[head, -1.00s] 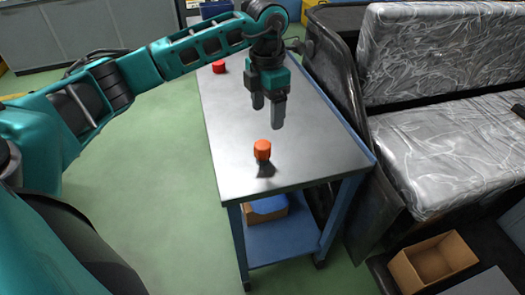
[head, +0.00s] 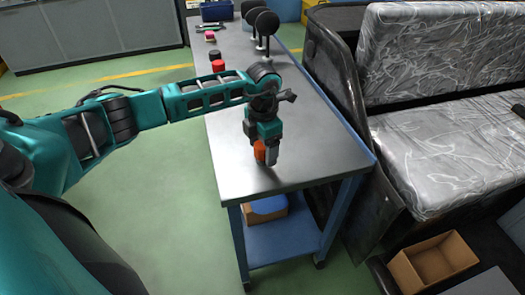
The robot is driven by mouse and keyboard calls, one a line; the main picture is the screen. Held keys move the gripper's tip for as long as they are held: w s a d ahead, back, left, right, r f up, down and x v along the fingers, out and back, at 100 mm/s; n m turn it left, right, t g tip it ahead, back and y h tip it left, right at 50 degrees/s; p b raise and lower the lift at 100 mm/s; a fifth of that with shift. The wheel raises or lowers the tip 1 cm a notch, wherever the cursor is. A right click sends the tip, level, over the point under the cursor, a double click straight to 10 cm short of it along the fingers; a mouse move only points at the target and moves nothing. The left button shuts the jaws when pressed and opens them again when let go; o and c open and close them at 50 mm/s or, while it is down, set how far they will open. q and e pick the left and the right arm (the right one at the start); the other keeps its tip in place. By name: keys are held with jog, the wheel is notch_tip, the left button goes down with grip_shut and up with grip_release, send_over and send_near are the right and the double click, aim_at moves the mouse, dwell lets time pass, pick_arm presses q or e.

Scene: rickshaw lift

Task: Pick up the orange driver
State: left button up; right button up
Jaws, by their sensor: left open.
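The orange driver (head: 259,151) stands upright near the front end of the metal-topped table; only its short orange body shows, and its lower part is partly hidden. My left gripper (head: 265,158) points down right at it, with one finger seen to the right of the orange body. The left gripper is open, its fingers low around or beside the driver; I cannot tell whether they touch it. My right gripper is out of view.
The workbench (head: 227,131) has a blue lower shelf with a box (head: 266,212). Red and dark pieces (head: 218,66), a blue bin (head: 216,10) and round black-headed items (head: 266,22) stand farther back. A silver-covered seat (head: 445,150) and open cardboard box (head: 434,262) lie right.

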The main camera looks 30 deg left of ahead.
pick_arm(q)
jog(key=shift+c, duration=0.3)
jog(key=c, duration=1.2)
